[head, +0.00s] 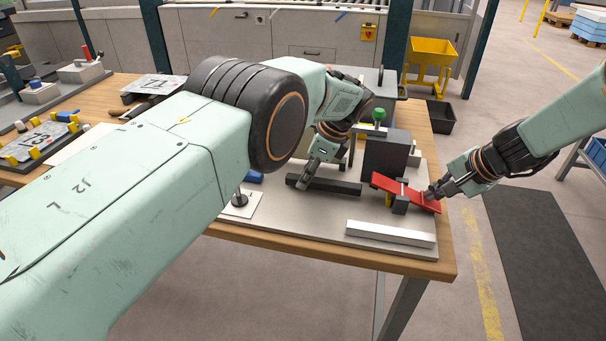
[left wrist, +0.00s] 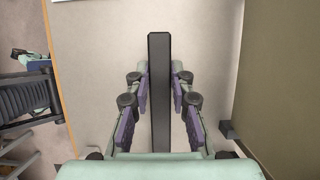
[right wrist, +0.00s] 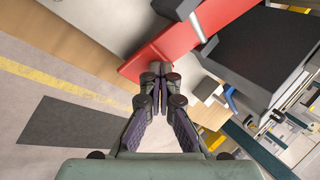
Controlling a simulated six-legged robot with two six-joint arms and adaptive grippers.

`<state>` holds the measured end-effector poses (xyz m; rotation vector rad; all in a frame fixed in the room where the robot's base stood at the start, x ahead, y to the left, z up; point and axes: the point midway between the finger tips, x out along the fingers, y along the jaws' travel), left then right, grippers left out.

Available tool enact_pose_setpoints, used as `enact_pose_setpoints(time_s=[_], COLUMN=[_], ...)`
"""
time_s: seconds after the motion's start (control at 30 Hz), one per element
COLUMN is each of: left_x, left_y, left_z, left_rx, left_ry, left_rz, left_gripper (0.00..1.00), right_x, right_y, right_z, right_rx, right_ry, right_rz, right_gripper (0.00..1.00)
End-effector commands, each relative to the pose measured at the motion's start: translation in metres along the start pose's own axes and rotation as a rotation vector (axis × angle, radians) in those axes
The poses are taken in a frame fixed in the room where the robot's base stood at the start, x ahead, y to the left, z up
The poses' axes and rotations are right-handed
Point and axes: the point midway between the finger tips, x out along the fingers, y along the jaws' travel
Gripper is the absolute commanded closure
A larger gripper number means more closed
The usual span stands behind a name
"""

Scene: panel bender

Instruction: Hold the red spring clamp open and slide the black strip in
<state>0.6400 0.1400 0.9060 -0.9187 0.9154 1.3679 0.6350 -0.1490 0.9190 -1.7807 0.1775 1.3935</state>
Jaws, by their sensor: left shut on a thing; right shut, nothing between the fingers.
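The black strip (head: 335,186) lies level, low over the plate; I cannot tell whether it touches it. My left gripper (head: 304,184) is shut on it near its left end. In the left wrist view the strip (left wrist: 159,75) runs between the finger pads (left wrist: 159,100). The red spring clamp (head: 414,196) sits at the plate's right side, its red lever also large in the right wrist view (right wrist: 178,42). My right gripper (head: 433,192) is shut and empty, its fingertips (right wrist: 160,72) at the lever's right end, seemingly touching it. The clamp's mouth is too small to judge.
A pale bar (head: 391,234) lies along the plate's front. The plate (head: 300,228) is bare between strip and bar. The wooden table (head: 440,150) ends just right of the clamp.

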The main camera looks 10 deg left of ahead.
Motion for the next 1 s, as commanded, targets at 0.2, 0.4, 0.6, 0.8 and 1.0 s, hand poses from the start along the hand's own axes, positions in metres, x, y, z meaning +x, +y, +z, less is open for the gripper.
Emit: enact_pose_setpoints(time_s=[0.2, 0.4, 0.6, 0.8, 1.0], left_x=[-0.003, -0.005, -0.007, -0.010, -0.012], left_y=[0.000, 0.000, 0.000, 0.000, 0.000], left_z=[-0.008, -0.014, -0.021, -0.027, -0.034], left_rx=[0.001, 0.000, 0.000, 0.000, 0.001], left_ry=[0.001, 0.000, 0.000, 0.000, 0.001], left_rz=[-0.001, -0.001, 0.000, -0.001, -0.001], left_gripper=[1.00, 1.00, 1.00, 1.00, 1.00], right_x=[0.001, 0.001, 0.001, 0.001, 0.001], right_y=[0.002, 0.002, 0.002, 0.002, 0.002], right_z=[0.002, 0.001, 0.001, 0.001, 0.001], right_rx=[0.001, 0.001, 0.001, 0.001, 0.001], right_ry=[-0.004, -0.004, -0.003, -0.003, -0.003], right_rz=[0.003, 0.003, 0.003, 0.003, 0.003], right_gripper=[1.00, 1.00, 1.00, 1.00, 1.00])
